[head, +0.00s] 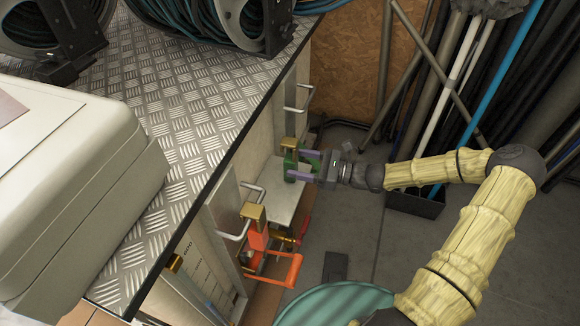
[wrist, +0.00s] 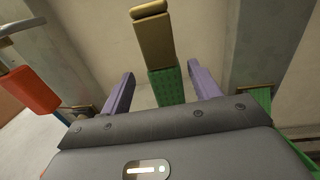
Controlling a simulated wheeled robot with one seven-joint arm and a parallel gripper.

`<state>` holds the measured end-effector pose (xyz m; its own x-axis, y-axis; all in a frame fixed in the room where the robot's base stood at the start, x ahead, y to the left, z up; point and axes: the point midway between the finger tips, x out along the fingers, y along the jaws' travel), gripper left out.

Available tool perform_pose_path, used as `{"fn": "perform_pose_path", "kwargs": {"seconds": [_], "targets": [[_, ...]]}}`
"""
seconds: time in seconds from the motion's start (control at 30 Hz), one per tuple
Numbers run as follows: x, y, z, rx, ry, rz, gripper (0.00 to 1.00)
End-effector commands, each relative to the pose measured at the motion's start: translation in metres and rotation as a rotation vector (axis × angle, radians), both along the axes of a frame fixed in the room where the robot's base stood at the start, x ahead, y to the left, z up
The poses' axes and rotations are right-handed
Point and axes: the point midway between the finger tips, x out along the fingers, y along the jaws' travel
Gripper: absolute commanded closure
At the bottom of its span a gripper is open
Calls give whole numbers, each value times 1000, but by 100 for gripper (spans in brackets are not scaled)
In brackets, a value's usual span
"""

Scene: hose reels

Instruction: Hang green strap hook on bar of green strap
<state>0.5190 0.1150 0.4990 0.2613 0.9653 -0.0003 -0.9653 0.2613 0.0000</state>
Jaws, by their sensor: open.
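The green strap hook has a gold hook (head: 289,143) above a green strap part (head: 290,162). In the wrist view the gold hook (wrist: 151,40) stands upright over the green webbing (wrist: 167,86). My gripper (head: 296,163) is open, its two purple fingers on either side of the green webbing with gaps visible in the wrist view (wrist: 161,72). The hook's tip appears free. A silver bar (head: 305,97) sticks out of the cabinet side, above and beyond the gripper in the head view; which strap it belongs to I cannot tell. The green strap's lower end is partly hidden.
An orange strap (head: 258,236) with a gold hook (head: 254,212) is beside another silver bar (head: 233,236), nearer the camera. The metal-topped cabinet (head: 190,130) carries hose reels (head: 245,22) and a pale case (head: 75,185). Poles (head: 465,60) lean at the right.

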Motion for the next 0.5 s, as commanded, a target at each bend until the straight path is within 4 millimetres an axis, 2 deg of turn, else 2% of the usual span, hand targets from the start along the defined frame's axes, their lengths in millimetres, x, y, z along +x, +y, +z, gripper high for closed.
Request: {"fn": "perform_pose_path", "kwargs": {"seconds": [0.27,0.4,0.5], "targets": [[13,26,-11,-1,-2,3,38],[17,42,-8,0,-1,1,38],[18,46,-6,-1,-2,0,38]]}}
